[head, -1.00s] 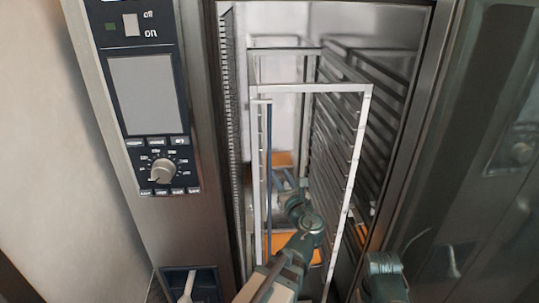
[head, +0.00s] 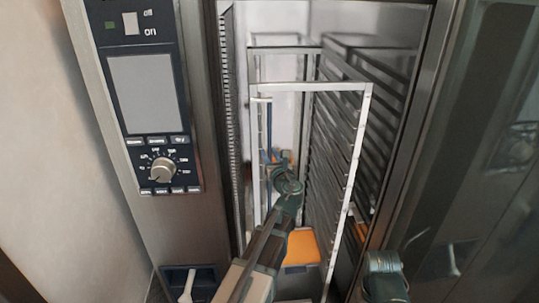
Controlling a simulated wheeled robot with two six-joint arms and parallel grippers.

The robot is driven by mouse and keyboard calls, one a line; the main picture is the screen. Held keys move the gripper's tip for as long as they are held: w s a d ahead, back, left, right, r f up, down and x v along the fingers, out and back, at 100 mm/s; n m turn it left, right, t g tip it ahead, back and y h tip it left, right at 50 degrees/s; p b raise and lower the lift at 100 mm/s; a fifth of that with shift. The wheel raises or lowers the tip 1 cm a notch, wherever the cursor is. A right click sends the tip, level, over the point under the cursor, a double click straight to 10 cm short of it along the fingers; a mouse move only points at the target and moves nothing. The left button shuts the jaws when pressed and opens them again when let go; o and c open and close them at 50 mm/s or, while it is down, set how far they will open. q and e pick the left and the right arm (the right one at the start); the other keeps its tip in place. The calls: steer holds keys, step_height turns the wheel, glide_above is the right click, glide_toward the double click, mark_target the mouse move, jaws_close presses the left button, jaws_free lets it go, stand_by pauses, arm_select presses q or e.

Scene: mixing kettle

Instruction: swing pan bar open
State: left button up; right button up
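The pan bar (head: 268,125) is a thin dark blue upright rod hanging just inside the left post of the white-metal rack frame, in the oven cavity. My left gripper (head: 277,158) reaches into the frame opening, and its tip is at or close beside the bar. My wrist and forearm hide part of the bar's lower length. I cannot tell whether the fingers touch it or are closed. My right arm shows only as a dark green link at the lower right edge of the oven opening; its fingers are not visible.
The rack frame (head: 358,150) stands upright in the open oven, with ribbed shelf rails (head: 385,120) on its right. Orange surfaces (head: 303,247) show low inside. The control panel (head: 148,100) is left, and a glass door (head: 490,150) is on the right.

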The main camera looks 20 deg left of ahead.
arm_select(q)
jaws_close()
steer(key=shift+s, duration=0.1)
steer(key=m+t+h, duration=0.1)
steer(key=s+m+t+h, duration=0.1)
steer(key=m+h, duration=0.1)
steer(key=h, duration=0.1)
steer(key=shift+s+d+t, duration=0.25)
steer(key=shift+d+t, duration=0.05)
steer(key=shift+t, duration=0.1)
steer(key=m+h, duration=0.2)
steer(key=h, duration=0.1)
steer(key=s+m+t+h, duration=0.1)
steer(key=m+h, duration=0.1)
steer(key=h, duration=0.1)
steer(key=s+m+h, duration=0.1)
steer(key=m+h, duration=0.1)
steer(key=h, duration=0.1)
steer(key=shift+d+t, duration=0.3)
